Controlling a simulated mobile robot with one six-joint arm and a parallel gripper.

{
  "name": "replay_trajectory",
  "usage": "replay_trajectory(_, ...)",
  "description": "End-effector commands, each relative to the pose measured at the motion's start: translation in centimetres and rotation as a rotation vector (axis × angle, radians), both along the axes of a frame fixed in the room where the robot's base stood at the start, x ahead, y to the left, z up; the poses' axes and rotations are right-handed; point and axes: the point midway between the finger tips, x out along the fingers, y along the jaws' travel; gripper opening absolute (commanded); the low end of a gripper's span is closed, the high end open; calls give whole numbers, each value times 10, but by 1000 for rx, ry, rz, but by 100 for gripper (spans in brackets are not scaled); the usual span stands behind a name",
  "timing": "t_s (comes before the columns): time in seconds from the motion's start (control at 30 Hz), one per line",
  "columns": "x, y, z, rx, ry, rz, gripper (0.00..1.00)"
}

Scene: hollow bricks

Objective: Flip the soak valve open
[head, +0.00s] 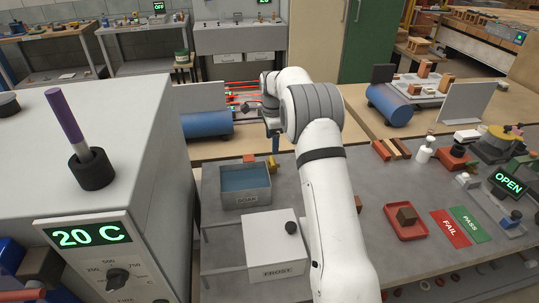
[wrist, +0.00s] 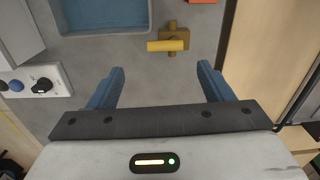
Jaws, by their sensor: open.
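The soak valve (head: 272,163) is a small yellow fitting at the back right corner of the soak tank (head: 246,201), which is a grey tank with blue water and a SOAK label. In the wrist view the valve (wrist: 168,45) shows a yellow bar handle lying crosswise on a brass body, right of the tank (wrist: 110,37). My gripper (wrist: 160,67) is open and empty, its two blue fingers spread wide. The valve handle lies beyond the fingertips, between their lines, apart from them. In the head view my arm hides part of the gripper.
A white FROST box (head: 272,246) with a black knob stands in front of the tank. A kiln-like cabinet (head: 150,130) reading 20 C is at left. A red tray (head: 402,233) with a brown block lies right of my arm. An OPEN display (head: 508,180) stands far right.

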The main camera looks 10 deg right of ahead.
Motion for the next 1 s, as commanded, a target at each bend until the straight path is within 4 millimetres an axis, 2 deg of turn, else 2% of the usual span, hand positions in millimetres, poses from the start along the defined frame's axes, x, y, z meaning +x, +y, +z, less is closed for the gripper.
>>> replay_trajectory(0.1, 8, 0, -11, 0, 7, -45, 74)
replay_trajectory(0.27, 10, 0, -27, 0, 11, -60, 74)
replay_trajectory(0.63, 10, -1, -80, 0, 10, -59, 74)
replay_trajectory(0.8, 10, -1, -90, 0, 9, -59, 74)
replay_trajectory(1.0, 10, -1, -91, 0, 8, -59, 74)
